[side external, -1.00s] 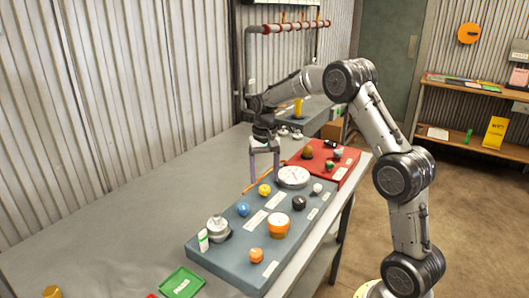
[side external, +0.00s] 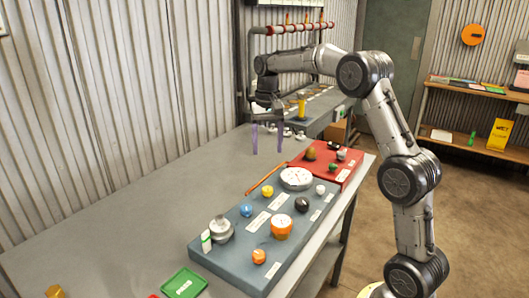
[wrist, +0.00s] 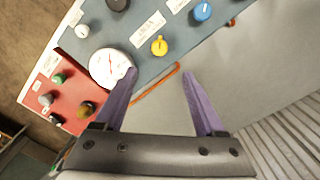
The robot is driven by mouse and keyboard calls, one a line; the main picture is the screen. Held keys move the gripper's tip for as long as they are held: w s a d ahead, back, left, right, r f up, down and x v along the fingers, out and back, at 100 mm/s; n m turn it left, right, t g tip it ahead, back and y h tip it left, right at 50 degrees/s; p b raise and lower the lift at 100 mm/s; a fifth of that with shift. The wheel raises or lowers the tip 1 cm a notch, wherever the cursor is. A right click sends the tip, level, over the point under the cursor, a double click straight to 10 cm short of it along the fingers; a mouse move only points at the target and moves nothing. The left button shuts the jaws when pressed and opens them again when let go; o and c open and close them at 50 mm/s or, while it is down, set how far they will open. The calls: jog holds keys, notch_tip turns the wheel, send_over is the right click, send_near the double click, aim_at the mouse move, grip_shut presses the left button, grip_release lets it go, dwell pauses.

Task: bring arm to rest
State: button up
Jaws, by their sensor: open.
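My gripper (side external: 268,139) hangs above the grey table, behind the blue panel and left of the red panel in the side view. Its two purple fingers point down, spread apart, with nothing between them. In the wrist view my gripper (wrist: 157,78) shows open over the bare table and an orange stick. My arm arches over from the right side of the side view.
A blue panel (side external: 232,262) carries a white dial (side external: 296,178), an orange knob (side external: 282,227) and several small knobs. A red panel (side external: 348,176) adjoins it. An orange stick (side external: 265,180) lies behind. A green tray (side external: 184,283) sits in front. The table's left (side external: 120,225) is clear.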

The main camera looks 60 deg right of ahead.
jog(key=s+a+r+n+t, duration=0.4)
jog(key=s+a+r, duration=0.8)
jog(key=s+a, duration=0.1)
jog(key=s+a+f+n, duration=0.2)
jog(key=s+f, duration=0.3)
jog(key=s, duration=0.2)
jog(key=s+a+f+n+t, duration=0.1)
jog(key=s+a+f+n, duration=0.2)
jog(key=s+f, duration=0.3)
jog(key=shift+s+f+t, duration=0.15)
jog(key=shift+s+t, duration=0.15)
jog(key=shift+s, duration=0.5)
